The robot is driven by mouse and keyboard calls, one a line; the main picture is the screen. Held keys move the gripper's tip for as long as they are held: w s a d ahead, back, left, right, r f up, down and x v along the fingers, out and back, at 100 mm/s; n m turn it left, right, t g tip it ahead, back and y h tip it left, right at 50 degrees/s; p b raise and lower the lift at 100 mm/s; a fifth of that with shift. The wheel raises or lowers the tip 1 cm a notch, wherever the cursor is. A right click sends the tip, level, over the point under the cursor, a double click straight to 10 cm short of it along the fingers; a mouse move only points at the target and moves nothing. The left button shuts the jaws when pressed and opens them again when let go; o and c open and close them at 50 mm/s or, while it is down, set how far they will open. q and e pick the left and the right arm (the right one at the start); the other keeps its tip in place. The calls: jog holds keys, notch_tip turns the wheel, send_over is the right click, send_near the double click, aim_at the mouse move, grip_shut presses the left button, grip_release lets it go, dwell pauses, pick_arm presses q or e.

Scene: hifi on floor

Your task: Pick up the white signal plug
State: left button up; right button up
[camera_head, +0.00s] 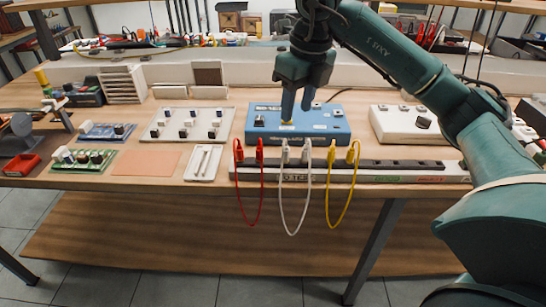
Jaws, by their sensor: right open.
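The white signal plugs (285,151) stand in the rack (400,177) along the bench's front edge. A white lead joins the two white plugs and hangs in a loop below the edge. My right gripper (297,112) is open and empty, pointing down over the blue box (325,128), above and behind the white plugs and apart from them. My left gripper is not in view.
Red plugs (259,150) stand left of the white ones, yellow plugs (331,152) right, each pair with a hanging lead. A white unit (395,124) sits right of the blue box. An orange mat (147,162) lies bare at left.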

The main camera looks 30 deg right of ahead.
send_over(286, 149)
jog(key=s, duration=0.1)
jog(key=f, duration=0.7)
jog(key=shift+s+d+f, duration=0.2)
jog(key=shift+f, duration=0.05)
jog(key=shift+w+a+f, duration=0.1)
jog(key=shift+w+f, duration=0.15)
jog(key=shift+f, duration=0.7)
jog(key=shift+w+a+f, duration=0.1)
jog(key=shift+w+f, duration=0.1)
jog(key=shift+f, duration=0.75)
jog(key=shift+w+a+f, duration=0.1)
jog(key=shift+w+f, duration=0.15)
jog(key=shift+f, duration=0.7)
jog(key=shift+c, duration=0.2)
grip_shut()
